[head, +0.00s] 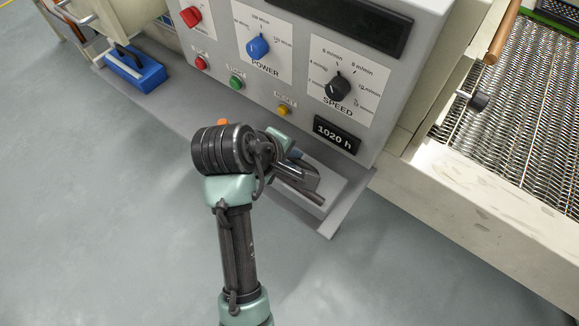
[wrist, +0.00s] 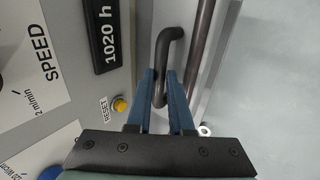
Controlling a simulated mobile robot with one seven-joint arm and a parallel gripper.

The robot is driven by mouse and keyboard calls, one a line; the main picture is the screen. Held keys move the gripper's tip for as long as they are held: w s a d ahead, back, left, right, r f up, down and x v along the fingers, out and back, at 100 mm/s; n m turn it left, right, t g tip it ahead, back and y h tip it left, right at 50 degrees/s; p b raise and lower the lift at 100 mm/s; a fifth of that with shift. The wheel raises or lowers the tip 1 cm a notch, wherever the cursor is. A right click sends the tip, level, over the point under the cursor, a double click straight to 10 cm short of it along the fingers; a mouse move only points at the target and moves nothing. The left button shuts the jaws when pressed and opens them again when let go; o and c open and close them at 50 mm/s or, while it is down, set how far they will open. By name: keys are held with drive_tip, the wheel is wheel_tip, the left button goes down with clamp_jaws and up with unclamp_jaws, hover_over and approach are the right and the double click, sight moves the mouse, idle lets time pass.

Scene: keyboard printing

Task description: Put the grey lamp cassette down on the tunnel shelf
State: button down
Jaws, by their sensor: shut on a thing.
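My gripper (wrist: 162,82) is shut on the black bent handle (wrist: 168,48) of the grey lamp cassette (wrist: 214,62), between two blue fingers. A dark tube (wrist: 199,48) runs along the cassette in the wrist view. In the head view the cassette (head: 328,183) is partly hidden behind my gripper (head: 298,158), low in front of the control panel. The tunnel shelf (head: 347,209) is the grey ledge at the foot of the panel. The cassette is over or on its right end; I cannot tell whether it touches.
A blue cassette (head: 140,72) with a black handle stands on the ledge's left part. The panel carries knobs and buttons, with the yellow reset button (head: 283,111) close to my gripper. A mesh conveyor (head: 520,110) lies right. Grey floor (head: 90,220) in front is clear.

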drive_tip(key=shift+w+f+b, duration=0.1)
drive_tip(key=shift+f+b, duration=0.25)
drive_tip(key=shift+f, duration=1.75)
drive_tip(key=c, duration=1.2)
unclamp_jaws()
drive_tip(key=shift+f, duration=0.2)
drive_tip(key=o, duration=0.4)
drive_tip(key=p+v, duration=0.2)
drive_tip(key=v, duration=1)
drive_tip(key=shift+r, duration=0.1)
